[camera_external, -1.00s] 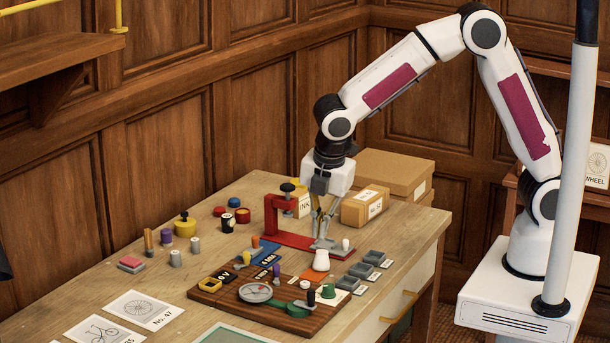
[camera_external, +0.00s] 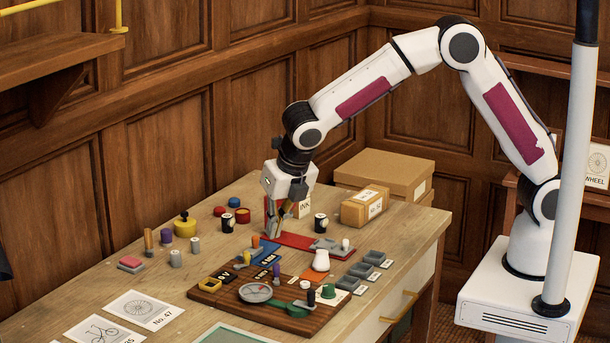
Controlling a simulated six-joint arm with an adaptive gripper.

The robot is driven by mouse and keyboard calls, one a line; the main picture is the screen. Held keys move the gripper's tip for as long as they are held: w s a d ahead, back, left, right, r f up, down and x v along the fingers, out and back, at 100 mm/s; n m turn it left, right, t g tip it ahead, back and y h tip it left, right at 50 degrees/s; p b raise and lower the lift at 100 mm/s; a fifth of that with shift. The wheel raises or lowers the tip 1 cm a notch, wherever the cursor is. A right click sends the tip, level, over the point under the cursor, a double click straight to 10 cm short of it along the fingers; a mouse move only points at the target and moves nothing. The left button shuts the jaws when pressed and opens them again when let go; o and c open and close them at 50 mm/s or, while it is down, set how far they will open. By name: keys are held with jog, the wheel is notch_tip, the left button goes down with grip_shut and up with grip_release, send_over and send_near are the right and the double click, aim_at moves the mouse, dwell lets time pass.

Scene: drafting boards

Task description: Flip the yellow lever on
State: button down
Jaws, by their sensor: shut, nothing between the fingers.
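A small yellow knob on a short lever (camera_external: 246,258) stands at the back left of the brown wooden board (camera_external: 218,301); its exact tilt is too small to tell. My gripper (camera_external: 273,234) is shut and empty, pointing down behind and to the right of the yellow lever, apart from it. It hangs in front of the red press and hides much of its upright.
The red press base (camera_external: 298,240) lies behind the board. A blue plate (camera_external: 266,252), a white shaker-like piece (camera_external: 320,260) and a round gauge (camera_external: 256,292) are nearby. A black cup (camera_external: 321,222) and cardboard boxes (camera_external: 384,175) stand at the back right.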

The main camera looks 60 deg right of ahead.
jog(key=shift+n, duration=0.6)
jog(key=shift+f, duration=0.1)
jog(key=x, duration=0.9)
jog(key=shift+w+d+f, duration=0.1)
jog(key=shift+f, duration=0.25)
jog(key=shift+w+d+f, duration=0.1)
jog(key=shift+w+d, duration=0.05)
jog(key=shift+w, duration=0.3)
jog(key=shift+w+d, duration=0.2)
jog(key=shift+w, duration=0.25)
jog(key=shift+w+d, duration=0.15)
jog(key=shift+w, duration=0.35)
jog(key=shift+w+d, duration=0.2)
jog(key=shift+w, duration=0.3)
